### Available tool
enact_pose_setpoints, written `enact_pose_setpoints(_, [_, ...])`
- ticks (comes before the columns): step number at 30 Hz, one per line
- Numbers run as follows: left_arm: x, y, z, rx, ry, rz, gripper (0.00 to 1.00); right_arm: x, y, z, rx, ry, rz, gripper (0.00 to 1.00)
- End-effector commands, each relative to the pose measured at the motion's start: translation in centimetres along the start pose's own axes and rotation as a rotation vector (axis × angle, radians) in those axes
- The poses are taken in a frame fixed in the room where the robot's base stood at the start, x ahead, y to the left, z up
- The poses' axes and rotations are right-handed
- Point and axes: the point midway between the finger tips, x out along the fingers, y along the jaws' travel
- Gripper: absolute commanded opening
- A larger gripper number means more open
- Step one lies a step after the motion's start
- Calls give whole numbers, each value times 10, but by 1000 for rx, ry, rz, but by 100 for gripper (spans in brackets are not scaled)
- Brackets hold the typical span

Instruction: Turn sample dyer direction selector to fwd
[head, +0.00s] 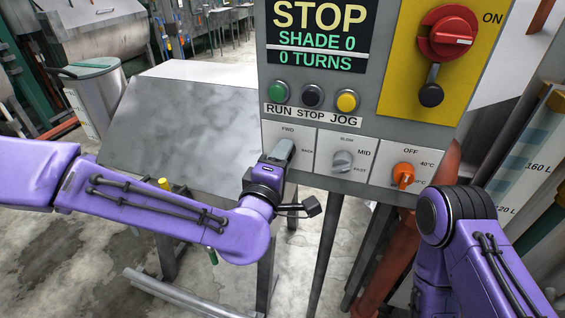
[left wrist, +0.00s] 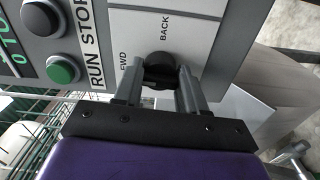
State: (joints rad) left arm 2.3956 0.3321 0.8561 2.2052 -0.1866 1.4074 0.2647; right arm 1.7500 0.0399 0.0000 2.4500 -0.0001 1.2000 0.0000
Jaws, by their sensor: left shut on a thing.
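The direction selector (left wrist: 160,66) is a dark round knob on a white plate marked FWD and BACK, in the left wrist view. My left gripper (left wrist: 160,84) has one finger on each side of it and is shut on it. In the head view the left gripper (head: 282,154) covers the selector at the lower left of the panel, and only the FWD and BACK labels show around it. Which label the knob points to cannot be told. My right gripper is out of view; only part of the right arm shows at lower right.
The grey control panel (head: 384,115) has a display (head: 318,40) reading STOP, SHADE 0, 0 TURNS. Below are green, black and yellow buttons, a grey speed knob (head: 342,161) and an orange temperature knob (head: 403,175). A red switch (head: 447,33) sits at upper right.

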Motion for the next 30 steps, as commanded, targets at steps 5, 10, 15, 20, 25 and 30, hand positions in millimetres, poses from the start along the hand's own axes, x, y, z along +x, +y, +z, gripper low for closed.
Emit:
enact_pose_setpoints(5, [0, -1, 0, -59, 0, 0, 10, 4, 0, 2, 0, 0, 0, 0])
enact_pose_setpoints(10, [0, 0, 0, -83, 0, -1, 10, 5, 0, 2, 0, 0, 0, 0])
enact_pose_setpoints(15, [0, 0, 0, -89, 0, -1, 10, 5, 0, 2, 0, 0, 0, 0])
enact_pose_setpoints(20, [0, 0, 0, -89, 0, -1, 10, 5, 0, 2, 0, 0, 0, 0])
enact_pose_setpoints(25, [0, 0, 0, -89, 0, -1, 66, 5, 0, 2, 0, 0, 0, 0])
enact_pose_setpoints(30, [0, 0, 0, -88, 0, -1, 66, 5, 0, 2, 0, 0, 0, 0])
